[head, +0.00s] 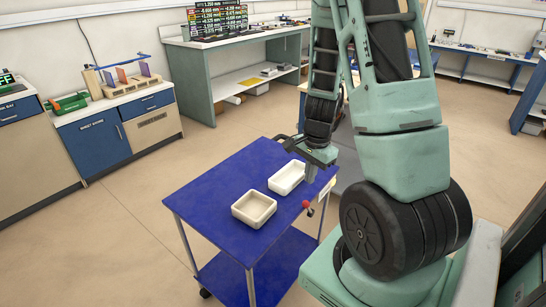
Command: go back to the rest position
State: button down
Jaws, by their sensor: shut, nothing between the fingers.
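My gripper (311,176) hangs from my green and black arm, pointing down above the right side of the blue cart (215,210). Its fingers are small in this view and appear shut with nothing between them. The gripper is just right of a white rectangular tray (272,186) on the cart top. I cannot tell whether it touches anything. A second, beige square tray (236,212) sits nearer the front of the cart top. My arm hides what lies behind it.
A red ball-shaped knob (306,204) is at the cart's right edge. A long green workbench (213,85) stands behind. The floor left of the cart is clear.

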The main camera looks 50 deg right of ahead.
jog(key=w+a+r+n+y, duration=0.1)
jog(key=w+a+r+n, duration=0.1)
jog(key=a+n, duration=0.35)
jog(key=w+a+r+n, duration=0.1)
jog(key=a+r+n, duration=0.1)
jog(key=a, duration=0.6)
jog(key=w+a+r+n+y, duration=0.1)
jog(key=w+a+r+n, duration=0.15)
jog(key=a, duration=0.45)
jog(key=s+a+r+n, duration=0.3)
jog(key=s+a+n, duration=0.4)
jog(key=a+n, duration=0.1)
jog(key=s+a+r+n+h, duration=0.1)
jog(key=s+a+r+n, duration=0.3)
jog(key=s+a+n, duration=0.4)
jog(key=a+n, duration=0.1)
jog(key=a, duration=0.1)
jog(key=shift+s+a+g+h, duration=0.15)
jog(key=shift+a+g+h, duration=0.15)
